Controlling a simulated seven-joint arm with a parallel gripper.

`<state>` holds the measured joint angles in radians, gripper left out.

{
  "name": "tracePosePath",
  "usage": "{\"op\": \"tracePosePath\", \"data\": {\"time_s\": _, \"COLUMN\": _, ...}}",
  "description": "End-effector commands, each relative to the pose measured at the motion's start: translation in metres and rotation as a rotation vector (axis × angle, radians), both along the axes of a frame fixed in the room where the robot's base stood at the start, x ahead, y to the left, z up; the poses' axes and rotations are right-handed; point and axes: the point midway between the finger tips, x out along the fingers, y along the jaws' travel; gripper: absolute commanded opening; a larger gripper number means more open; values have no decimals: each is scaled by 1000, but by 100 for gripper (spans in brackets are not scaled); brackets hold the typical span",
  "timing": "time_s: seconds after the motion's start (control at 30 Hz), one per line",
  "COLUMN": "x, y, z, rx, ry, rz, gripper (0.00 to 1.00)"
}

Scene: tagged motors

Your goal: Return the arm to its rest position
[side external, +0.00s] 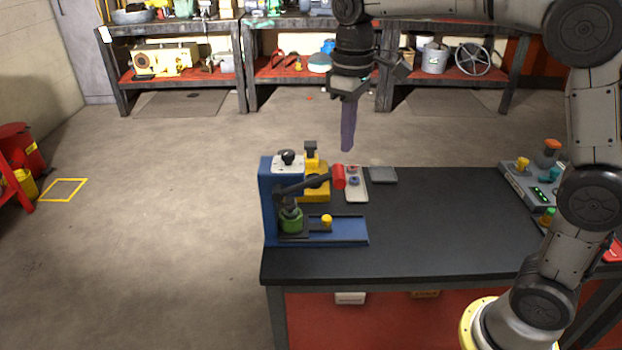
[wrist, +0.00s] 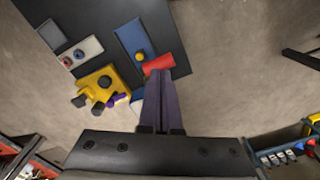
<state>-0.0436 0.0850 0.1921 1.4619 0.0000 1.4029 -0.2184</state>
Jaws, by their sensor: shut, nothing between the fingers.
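My gripper (side external: 347,148) hangs above the far side of the black table (side external: 430,220), pointing down with its long purple-grey fingers together. In the wrist view my gripper (wrist: 161,75) is also shut, with nothing between the fingertips. The fingertips overlap the red handle of the press in that view. The side view shows my gripper well above the table and apart from everything on it.
A blue press (side external: 268,205) with a red handle (side external: 339,177) stands at the table's left. A green part (side external: 291,220) sits in it. A yellow fixture (side external: 315,188) and a light tray (side external: 357,190) stand behind. A grey station (side external: 528,186) is at right. The table's middle is clear.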

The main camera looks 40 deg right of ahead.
Motion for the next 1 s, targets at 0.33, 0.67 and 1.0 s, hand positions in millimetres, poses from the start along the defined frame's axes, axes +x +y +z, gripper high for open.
{"op": "tracePosePath", "data": {"time_s": 0.33, "x": -12, "y": -3, "z": 25, "rx": 3, "ry": -64, "rz": -6, "gripper": 0}}
{"op": "tracePosePath", "data": {"time_s": 0.67, "x": -126, "y": -13, "z": 53, "rx": 13, "ry": -265, "rz": -66, "gripper": 0}}
{"op": "tracePosePath", "data": {"time_s": 1.0, "x": -216, "y": -17, "z": -10, "rx": 43, "ry": -449, "rz": -186, "gripper": 0}}
